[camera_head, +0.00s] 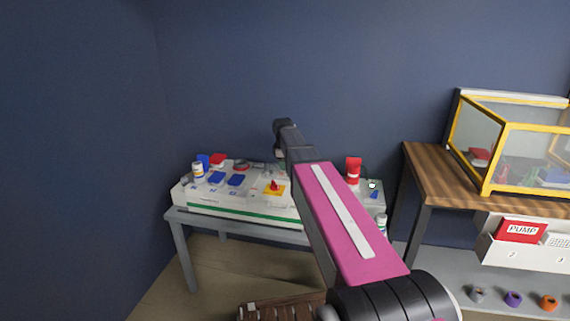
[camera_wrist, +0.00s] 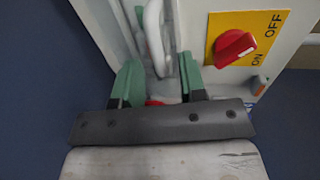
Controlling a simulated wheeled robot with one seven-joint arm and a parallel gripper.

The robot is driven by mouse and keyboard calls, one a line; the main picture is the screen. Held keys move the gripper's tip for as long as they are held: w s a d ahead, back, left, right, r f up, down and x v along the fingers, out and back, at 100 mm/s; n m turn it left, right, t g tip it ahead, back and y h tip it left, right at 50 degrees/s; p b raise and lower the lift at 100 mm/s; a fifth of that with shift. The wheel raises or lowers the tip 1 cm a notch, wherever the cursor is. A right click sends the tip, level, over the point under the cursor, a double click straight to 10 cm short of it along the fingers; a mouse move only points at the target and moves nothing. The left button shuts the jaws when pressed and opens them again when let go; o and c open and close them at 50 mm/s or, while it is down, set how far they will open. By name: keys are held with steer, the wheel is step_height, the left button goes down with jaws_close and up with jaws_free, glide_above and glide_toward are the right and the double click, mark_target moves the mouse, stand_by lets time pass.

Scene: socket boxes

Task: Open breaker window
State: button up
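In the wrist view my gripper (camera_wrist: 157,70) has its two green fingertips apart. A white curved handle (camera_wrist: 154,35) reaches down between them; I cannot tell whether either finger touches it. The handle is on a pale panel. Right of it, a red rotary switch (camera_wrist: 234,46) sits on a yellow plate (camera_wrist: 275,24) marked ON and OFF. In the head view, my arm reaches to a white panel box (camera_head: 240,210) on the left table, and my fingertips are mostly hidden behind the arm. No clear breaker window can be made out.
The grey table (camera_head: 186,255) stands against the blue wall. A wooden-topped bench (camera_head: 432,185) at right carries a yellow-framed clear case (camera_head: 505,150). A red PUMP box (camera_head: 521,230) and several coloured rings lie below. A brown slatted crate (camera_head: 265,308) is on the floor.

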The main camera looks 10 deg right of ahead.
jaws_close()
steer(key=shift+w, duration=0.1)
